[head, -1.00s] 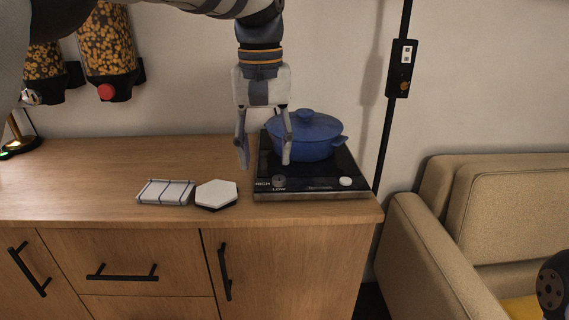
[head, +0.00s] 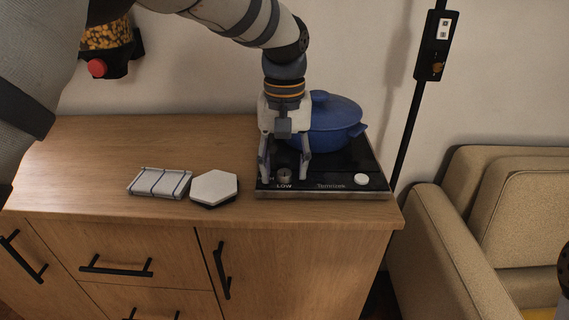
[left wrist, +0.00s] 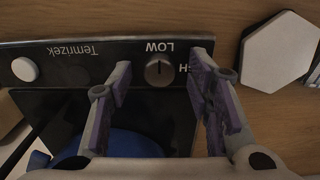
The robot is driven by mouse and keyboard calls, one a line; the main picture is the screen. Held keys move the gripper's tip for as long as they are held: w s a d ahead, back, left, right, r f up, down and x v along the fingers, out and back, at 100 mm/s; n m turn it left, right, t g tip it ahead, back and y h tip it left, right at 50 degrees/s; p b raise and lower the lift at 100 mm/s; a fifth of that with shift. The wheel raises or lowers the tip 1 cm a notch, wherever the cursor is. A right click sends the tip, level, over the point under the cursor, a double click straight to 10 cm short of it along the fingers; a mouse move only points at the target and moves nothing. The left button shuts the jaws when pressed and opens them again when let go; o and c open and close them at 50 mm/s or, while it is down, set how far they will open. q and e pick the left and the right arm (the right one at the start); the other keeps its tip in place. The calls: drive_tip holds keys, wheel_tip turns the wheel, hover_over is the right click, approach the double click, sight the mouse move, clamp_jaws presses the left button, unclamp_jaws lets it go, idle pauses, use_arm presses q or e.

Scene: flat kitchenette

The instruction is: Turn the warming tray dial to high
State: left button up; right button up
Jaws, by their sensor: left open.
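The warming tray (head: 345,193) is a black glass plate at the right end of the wooden counter. Its grey dial (head: 284,176) sits at the front left by the LOW label. In the left wrist view the dial (left wrist: 159,71) has a line that appears to point toward LOW; the HIGH label is partly hidden by a finger. My left gripper (head: 285,177) points down, open, with one finger on each side of the dial. In the left wrist view the fingers (left wrist: 161,73) show gaps to the dial. My right gripper is not in view.
A blue lidded pot (head: 333,125) stands on the tray behind the gripper. A white round knob (head: 361,179) is at the tray's front right. A white hexagonal coaster (head: 214,187) and a striped folded cloth (head: 159,183) lie left of the tray. A beige sofa (head: 480,230) stands right.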

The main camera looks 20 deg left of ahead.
use_arm(q)
clamp_jaws()
